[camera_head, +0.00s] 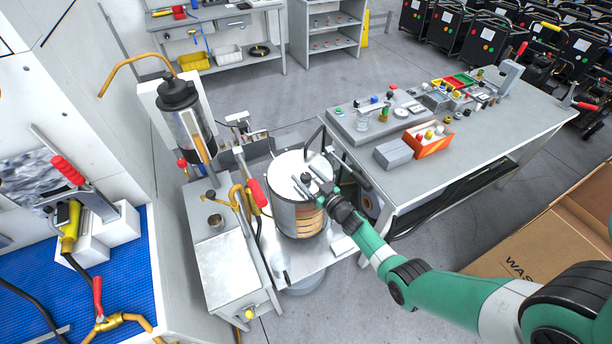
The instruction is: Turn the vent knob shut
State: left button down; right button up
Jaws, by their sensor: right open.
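A metal pot (298,218) with a pale lid (284,168) stands at the middle of the view. A small dark knob (306,178) shows on the lid and appears to be the vent knob. My right gripper (311,183) is open over the lid, with its fingertips close to the knob. I cannot tell whether they touch it. The gripper and wrist hide the lid's right part. I cannot make out how far the knob is turned. My left gripper is not in view.
A tall clear cylinder with a black cap (180,97) and a red-handled lever (257,193) stand left of the pot. A grey workbench (490,137) with small parts is to the right. A cardboard box (540,245) lies at the lower right.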

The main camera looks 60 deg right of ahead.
jog(key=shift+s+a+r+p, duration=0.1)
jog(key=shift+s+a+p, duration=0.05)
jog(key=shift+s+p, duration=0.2)
jog(key=p+v, duration=0.4)
jog(key=v, duration=0.6)
jog(key=shift+s+a, duration=0.2)
jog(key=shift+s, duration=0.15)
